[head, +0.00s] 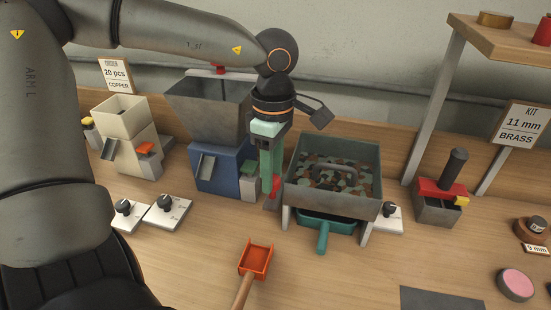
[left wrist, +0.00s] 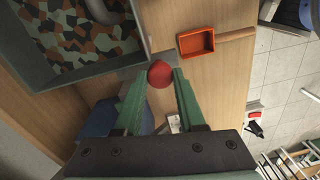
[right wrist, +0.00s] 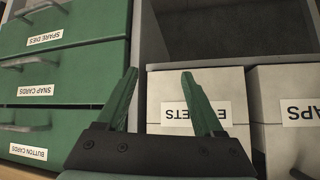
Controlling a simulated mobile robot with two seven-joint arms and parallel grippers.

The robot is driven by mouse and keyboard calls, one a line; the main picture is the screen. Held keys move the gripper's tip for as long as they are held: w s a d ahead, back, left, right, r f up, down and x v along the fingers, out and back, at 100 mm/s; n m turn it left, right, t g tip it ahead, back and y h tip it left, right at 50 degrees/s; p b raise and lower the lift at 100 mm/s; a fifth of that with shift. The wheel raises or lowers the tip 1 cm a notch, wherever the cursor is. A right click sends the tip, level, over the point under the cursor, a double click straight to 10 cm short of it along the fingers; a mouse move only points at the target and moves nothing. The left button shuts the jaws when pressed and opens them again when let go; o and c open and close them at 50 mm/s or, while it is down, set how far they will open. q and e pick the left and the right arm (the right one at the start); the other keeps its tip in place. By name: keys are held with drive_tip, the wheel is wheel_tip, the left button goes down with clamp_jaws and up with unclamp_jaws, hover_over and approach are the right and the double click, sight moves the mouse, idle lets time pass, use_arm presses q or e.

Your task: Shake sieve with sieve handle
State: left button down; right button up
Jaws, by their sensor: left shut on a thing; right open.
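The sieve (head: 289,192) is a grey square-walled box on legs, holding many brown, green and dark pieces; its wall also shows in the left wrist view (left wrist: 147,28). A red knob (head: 275,187) is beside the sieve's left wall, next to a grey bracket. In the left wrist view the red knob (left wrist: 160,74) sits between the fingertips of my left gripper (left wrist: 158,80), which is shut on it. My left gripper (head: 271,180) points down in the head view. My right gripper (right wrist: 159,78) is open and empty in the right wrist view, facing drawers and boxes.
A green tray (head: 322,222) sits under the sieve. A blue-based hopper (head: 217,170) stands close at the left. An orange scoop (head: 254,260) lies in front. Green drawers (right wrist: 62,78) and labelled white boxes (right wrist: 180,90) are near my right gripper.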

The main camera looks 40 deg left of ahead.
sight(274, 176)
use_arm(q)
drive_tip(key=c, duration=0.5)
unclamp_jaws()
wheel_tip(274, 176, up, 13)
drive_tip(key=p, duration=0.1)
drive_tip(key=shift+w+f, duration=0.2)
drive_tip(key=shift+w, duration=0.1)
